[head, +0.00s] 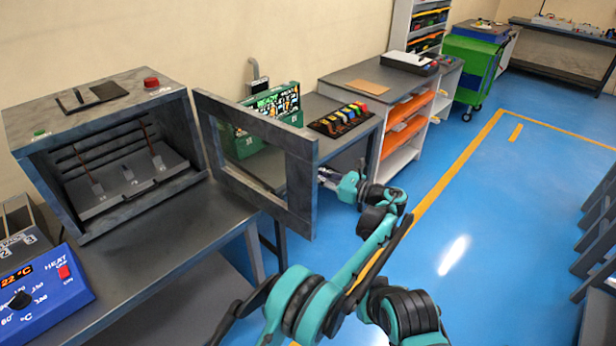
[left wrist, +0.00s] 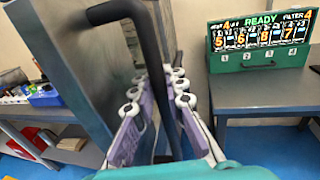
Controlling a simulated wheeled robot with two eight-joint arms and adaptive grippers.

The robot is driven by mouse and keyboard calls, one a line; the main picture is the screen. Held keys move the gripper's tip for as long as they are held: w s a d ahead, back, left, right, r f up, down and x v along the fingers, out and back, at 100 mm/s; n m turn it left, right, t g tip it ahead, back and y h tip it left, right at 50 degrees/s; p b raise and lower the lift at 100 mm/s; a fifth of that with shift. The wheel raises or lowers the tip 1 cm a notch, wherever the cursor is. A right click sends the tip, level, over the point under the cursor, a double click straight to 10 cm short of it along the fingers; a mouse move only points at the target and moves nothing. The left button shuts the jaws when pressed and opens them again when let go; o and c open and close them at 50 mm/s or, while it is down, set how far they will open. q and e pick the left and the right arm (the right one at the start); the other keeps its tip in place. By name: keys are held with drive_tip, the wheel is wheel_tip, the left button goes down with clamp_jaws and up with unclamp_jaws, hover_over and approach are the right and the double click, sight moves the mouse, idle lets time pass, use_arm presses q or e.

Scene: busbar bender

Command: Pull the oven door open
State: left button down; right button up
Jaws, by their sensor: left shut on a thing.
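The grey oven (head: 110,150) stands on the workbench at the left of the head view, with its inside and heating bars exposed. Its framed door (head: 300,185) stands wide open, swung out to the right of the oven, with a window opening in it. In the left wrist view the door (left wrist: 65,75) is a grey panel at left, with a dark bar handle (left wrist: 145,50). My left gripper (left wrist: 160,95) is shut on the handle, one purple-padded finger on each side. In the head view the left gripper (head: 326,180) is at the door's free edge, partly hidden by it.
A blue heater box (head: 45,295) sits on the bench at lower left. Behind the door is a table with a green display box (head: 270,110) and a colored button panel (head: 342,119). The blue floor (head: 470,240) right of my arm is clear.

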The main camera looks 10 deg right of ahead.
use_arm(q)
drive_tip(key=shift+w+d+f, duration=0.1)
drive_tip(key=shift+w+d, duration=0.1)
drive_tip(key=shift+d, duration=0.3)
